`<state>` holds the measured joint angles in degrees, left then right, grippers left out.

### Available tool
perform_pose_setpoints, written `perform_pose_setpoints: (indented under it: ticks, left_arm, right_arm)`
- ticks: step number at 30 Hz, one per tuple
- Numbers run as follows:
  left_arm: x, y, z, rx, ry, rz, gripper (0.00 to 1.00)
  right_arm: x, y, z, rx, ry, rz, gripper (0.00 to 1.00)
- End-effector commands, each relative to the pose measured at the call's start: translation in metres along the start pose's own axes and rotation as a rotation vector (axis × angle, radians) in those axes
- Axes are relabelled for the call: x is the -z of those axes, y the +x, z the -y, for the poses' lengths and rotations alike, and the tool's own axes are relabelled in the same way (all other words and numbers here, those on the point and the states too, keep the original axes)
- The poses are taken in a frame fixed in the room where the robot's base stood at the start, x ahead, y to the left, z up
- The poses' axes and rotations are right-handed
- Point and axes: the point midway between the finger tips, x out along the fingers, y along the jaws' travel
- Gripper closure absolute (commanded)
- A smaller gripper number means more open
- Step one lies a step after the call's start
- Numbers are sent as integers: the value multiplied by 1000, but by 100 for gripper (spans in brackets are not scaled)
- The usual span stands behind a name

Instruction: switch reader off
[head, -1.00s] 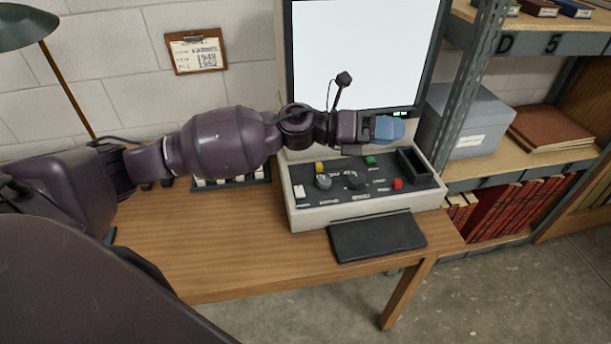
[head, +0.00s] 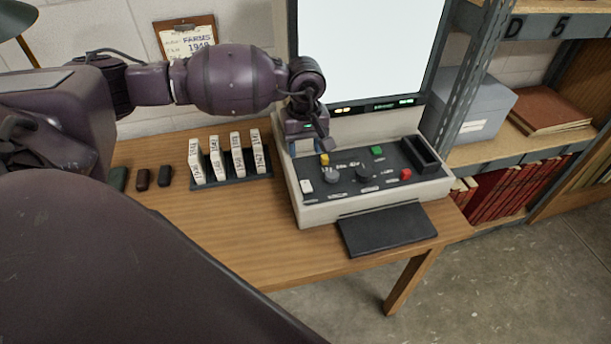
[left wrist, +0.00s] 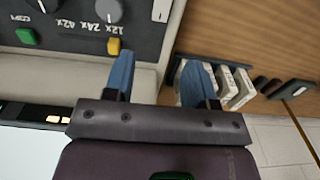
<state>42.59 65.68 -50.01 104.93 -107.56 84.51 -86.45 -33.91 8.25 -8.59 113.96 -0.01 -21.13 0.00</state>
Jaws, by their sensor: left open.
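The reader has a lit white screen (head: 364,50) above a dark control panel (head: 345,178) in a pale housing (head: 380,205). The panel carries a white switch (head: 306,187), a yellow button (head: 323,159), a green button (head: 377,151), a red button (head: 406,174) and two knobs (head: 332,177). My left gripper (head: 307,147) points down at the panel's back left corner, near the yellow button. In the left wrist view its blue fingers (left wrist: 160,80) are apart and empty, with the yellow button (left wrist: 114,46) beyond one finger and the white switch (left wrist: 162,10) farther out.
A rack of pale boxes (head: 232,165) stands left of the reader, with small dark items (head: 142,180) beside it. A dark flat tray (head: 385,229) projects at the reader's front. Metal shelving (head: 468,80) stands close on the right. The front left of the table (head: 225,225) is clear.

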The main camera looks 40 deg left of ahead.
Motion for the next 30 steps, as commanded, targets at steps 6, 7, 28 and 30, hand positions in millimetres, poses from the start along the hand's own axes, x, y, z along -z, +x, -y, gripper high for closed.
perform_pose_setpoints:
  ticks: [6,7,28,30]
  left_arm:
    - [-1,28,0,1,-2,5,49]
    - [-1,34,0,1,-2,5,49]
    - [-1,105,0,-2,-3,3,49]
    - [-1,105,0,-2,-3,3,49]
  right_arm:
    - [0,0,0,0,-1,0,47]
    - [0,-1,0,0,-1,0,47]
    - [-8,-4,0,-2,4,13,47]
    - [-6,-3,1,-2,4,10,47]
